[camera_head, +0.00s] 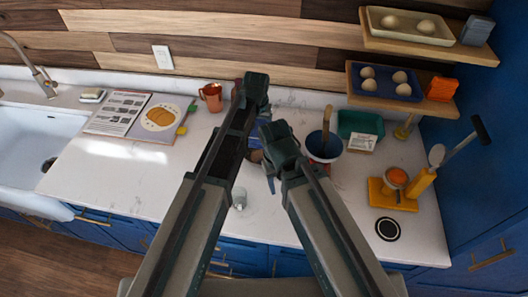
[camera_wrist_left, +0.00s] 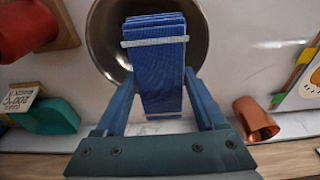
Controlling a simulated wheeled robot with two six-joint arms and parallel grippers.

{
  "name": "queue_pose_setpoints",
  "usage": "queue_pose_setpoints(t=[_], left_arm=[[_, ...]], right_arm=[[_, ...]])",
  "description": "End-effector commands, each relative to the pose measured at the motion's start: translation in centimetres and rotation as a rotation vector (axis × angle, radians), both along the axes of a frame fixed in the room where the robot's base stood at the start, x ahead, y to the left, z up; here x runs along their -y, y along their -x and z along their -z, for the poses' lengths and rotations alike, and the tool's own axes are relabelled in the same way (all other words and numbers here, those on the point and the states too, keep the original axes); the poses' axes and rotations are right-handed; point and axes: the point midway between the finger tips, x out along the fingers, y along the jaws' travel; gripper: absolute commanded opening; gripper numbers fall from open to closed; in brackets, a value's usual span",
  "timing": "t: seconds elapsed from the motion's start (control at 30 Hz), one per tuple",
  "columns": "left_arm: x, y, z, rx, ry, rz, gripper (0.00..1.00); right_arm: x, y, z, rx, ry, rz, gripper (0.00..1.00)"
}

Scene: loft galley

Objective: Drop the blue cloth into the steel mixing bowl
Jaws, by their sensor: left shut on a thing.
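In the left wrist view the folded blue cloth (camera_wrist_left: 162,80), with a pale band across it, is held between the two fingers of my left gripper (camera_wrist_left: 163,92). The steel mixing bowl (camera_wrist_left: 103,45) lies behind the cloth in that view, and the cloth's far end overlaps its opening. The height between cloth and bowl is hard to judge. In the head view my arms hide the bowl almost entirely; small blue patches show between the arms, but I cannot tell cloth from finger there.
A copper mug (camera_head: 211,97) and an open cookbook (camera_head: 136,116) lie left of the arms. A pot with a wooden handle (camera_head: 323,147), a green tray (camera_head: 360,124) and a yellow stand (camera_head: 393,194) are right. A clear glass (camera_head: 239,199) stands near the front edge.

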Motion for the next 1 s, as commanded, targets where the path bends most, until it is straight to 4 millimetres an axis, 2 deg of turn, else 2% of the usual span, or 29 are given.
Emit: queue_pose_setpoints(t=[0.1, 0.13, 0.27, 0.67, 0.87, 1.0], left_arm=[[0.0, 0.0, -0.1, 0.000, 0.000, 0.000, 0.27], [0.0, 0.0, -0.1, 0.000, 0.000, 0.000, 0.77], [0.0, 0.0, -0.1, 0.000, 0.000, 0.000, 1.00], [0.0, 0.1, -0.5, 0.000, 0.000, 0.000, 1.00], [-0.1, 0.3, -2.2, 0.000, 0.000, 0.000, 1.00], [-0.1, 0.5, -4.0, 0.000, 0.000, 0.000, 1.00]], right_arm=[[0.0, 0.0, -0.1, 0.000, 0.000, 0.000, 0.50], [0.0, 0.0, -0.1, 0.000, 0.000, 0.000, 0.50], [0.0, 0.0, -0.1, 0.000, 0.000, 0.000, 0.50], [0.0, 0.0, -0.5, 0.000, 0.000, 0.001, 0.50], [0.0, 0.0, -2.2, 0.000, -0.001, 0.003, 0.50], [0.0, 0.0, -4.0, 0.000, -0.001, 0.006, 0.50]])
